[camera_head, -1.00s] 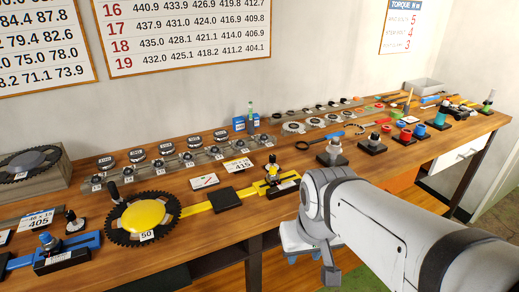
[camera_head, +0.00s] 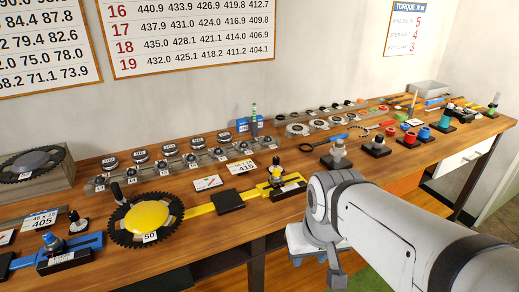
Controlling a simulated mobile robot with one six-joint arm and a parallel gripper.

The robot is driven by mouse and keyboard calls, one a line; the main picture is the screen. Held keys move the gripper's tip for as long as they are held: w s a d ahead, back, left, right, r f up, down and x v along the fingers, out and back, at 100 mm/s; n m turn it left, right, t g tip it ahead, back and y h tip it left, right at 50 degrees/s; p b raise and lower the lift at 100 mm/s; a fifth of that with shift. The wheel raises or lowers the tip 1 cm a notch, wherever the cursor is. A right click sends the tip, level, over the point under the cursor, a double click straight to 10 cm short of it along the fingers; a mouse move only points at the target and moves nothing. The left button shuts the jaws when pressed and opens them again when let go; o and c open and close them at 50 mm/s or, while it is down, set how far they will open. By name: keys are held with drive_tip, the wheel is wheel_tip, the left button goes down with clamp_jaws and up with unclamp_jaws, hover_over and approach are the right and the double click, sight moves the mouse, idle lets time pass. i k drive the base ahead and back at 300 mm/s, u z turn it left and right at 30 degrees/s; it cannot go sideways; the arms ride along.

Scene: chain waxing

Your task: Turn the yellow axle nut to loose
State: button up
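The yellow fixture lies along the bench's front edge: a chainring with a yellow centre (camera_head: 147,215) marked 50, a yellow bar (camera_head: 200,210), and a yellow slide end with a black base (camera_head: 289,188). The yellow axle nut seems to be the small yellow and black knob (camera_head: 277,172) standing on that end; its setting is too small to read. My gripper (camera_head: 335,274) hangs in front of the bench edge, right of and below the knob, apart from it. Its fingers are partly hidden by my arm, and I cannot tell how far apart they are.
A blue fixture (camera_head: 88,246) with its own knob stands at the left. Metal posts on black bases (camera_head: 336,154) stand right of the yellow end. A black block (camera_head: 229,200) sits on the yellow bar.

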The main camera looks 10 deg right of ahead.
sight(277, 171)
drive_tip(key=u, duration=2.65)
drive_tip(key=k, duration=0.8)
drive_tip(key=z, duration=2.05)
drive_tip(key=i, duration=1)
